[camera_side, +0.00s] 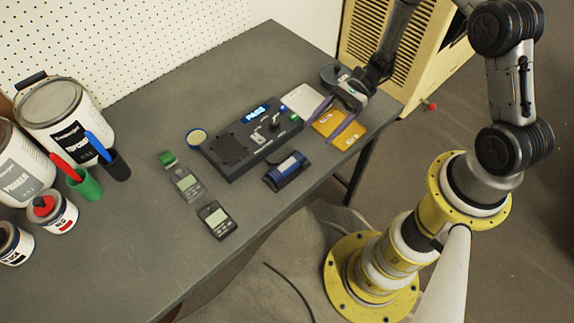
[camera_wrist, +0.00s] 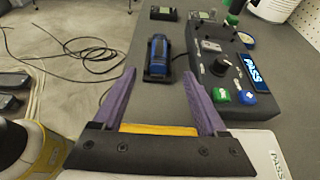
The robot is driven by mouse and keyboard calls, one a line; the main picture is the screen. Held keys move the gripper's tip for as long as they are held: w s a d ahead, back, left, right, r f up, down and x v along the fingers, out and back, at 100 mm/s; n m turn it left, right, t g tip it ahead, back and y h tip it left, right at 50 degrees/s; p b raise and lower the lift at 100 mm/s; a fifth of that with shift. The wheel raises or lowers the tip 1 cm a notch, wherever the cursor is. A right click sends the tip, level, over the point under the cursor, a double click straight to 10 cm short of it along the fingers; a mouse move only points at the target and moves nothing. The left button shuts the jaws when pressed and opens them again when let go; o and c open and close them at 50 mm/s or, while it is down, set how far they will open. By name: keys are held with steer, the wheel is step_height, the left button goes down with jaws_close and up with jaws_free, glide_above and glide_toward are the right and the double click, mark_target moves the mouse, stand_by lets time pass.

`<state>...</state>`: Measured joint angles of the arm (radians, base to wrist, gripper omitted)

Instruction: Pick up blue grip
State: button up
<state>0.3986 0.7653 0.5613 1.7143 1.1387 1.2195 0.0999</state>
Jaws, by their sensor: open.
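The blue grip (camera_side: 289,166) is a short blue cylinder with a pale band, lying in a black cradle near the table's front edge. In the wrist view the blue grip (camera_wrist: 157,54) lies just beyond and between the fingertips, apart from them. My gripper (camera_side: 321,128), with purple fingers, is to the right of the grip in the side view, above a yellow pad. In the wrist view my gripper (camera_wrist: 159,73) is open, with nothing held between its fingers.
A black control box (camera_side: 250,140) with a lit display stands beside the cradle. A white panel (camera_side: 302,99) and the yellow pad (camera_side: 349,136) lie near my gripper. Handheld meters (camera_side: 217,219) lie left of the grip. Paint cans (camera_side: 65,108) stand far left.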

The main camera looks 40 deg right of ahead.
mark_target(295, 158)
steer(key=x, duration=1.2)
steer(key=shift+f, duration=0.1)
jaws_close()
